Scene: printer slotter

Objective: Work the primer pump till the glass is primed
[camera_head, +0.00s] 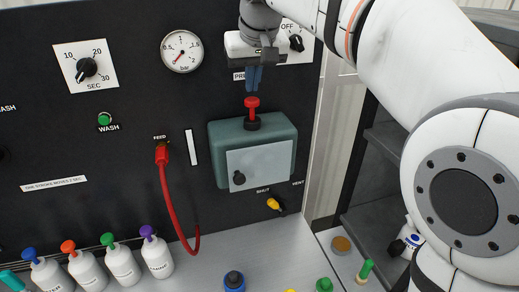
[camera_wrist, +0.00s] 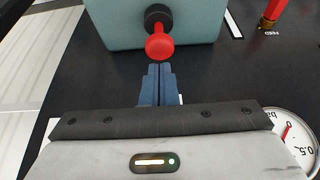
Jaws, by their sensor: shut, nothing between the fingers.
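The primer pump is a teal box (camera_head: 219,144) on the dark panel, with a red plunger knob (camera_head: 252,103) standing up from a black collar on its top. The knob also shows in the wrist view (camera_wrist: 160,46), just beyond the fingertips. A pale grey window (camera_head: 262,165), perhaps the glass, is on the box front; I cannot make out any liquid in it. My gripper (camera_head: 253,88) points down right above the knob, with its blue fingers shut and empty. In the wrist view the fingertips (camera_wrist: 160,68) are close to the knob; I cannot tell whether they touch.
A yellow valve knob (camera_head: 273,204) sits below the box by SHUT and VENT labels. A red hose (camera_head: 170,205) hangs from FEED at the left. A gauge (camera_head: 182,51) is upper left. Several capped bottles (camera_head: 121,266) stand on the grey shelf. My arm fills the right side.

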